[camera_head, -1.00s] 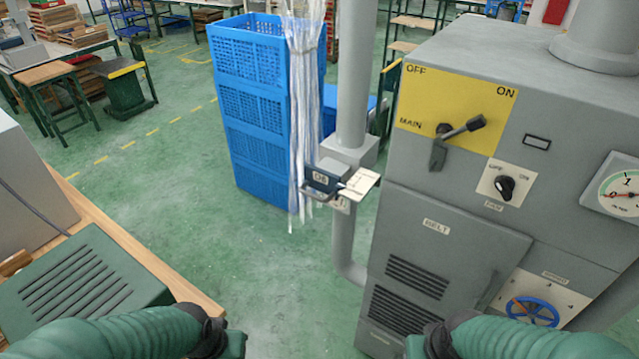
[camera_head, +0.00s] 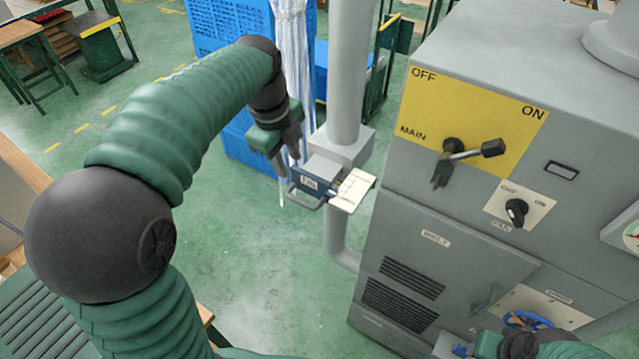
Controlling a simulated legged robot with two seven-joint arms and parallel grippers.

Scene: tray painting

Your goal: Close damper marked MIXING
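A damper unit (camera_head: 322,166) is fitted on the grey vertical pipe. It has a small dark label plate (camera_head: 309,182), a U-shaped metal handle (camera_head: 303,197) at its front left and a pale card (camera_head: 353,189) on its right. The lettering is too small to read, so I cannot confirm MIXING. My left gripper (camera_head: 287,166) points down just behind and left of the handle. Its fingers look apart with nothing between them; whether one touches the handle is unclear. My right gripper (camera_head: 462,349) is partly in view at the bottom right, its fingers unclear.
The grey machine (camera_head: 460,210) fills the right side, with a yellow MAIN switch panel (camera_head: 480,97), a fan knob (camera_head: 516,210) and a blue wheel (camera_head: 527,320). Blue crates (camera_head: 215,30) and hanging clear strips (camera_head: 291,55) stand behind my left arm. Green floor left of the pipe is open.

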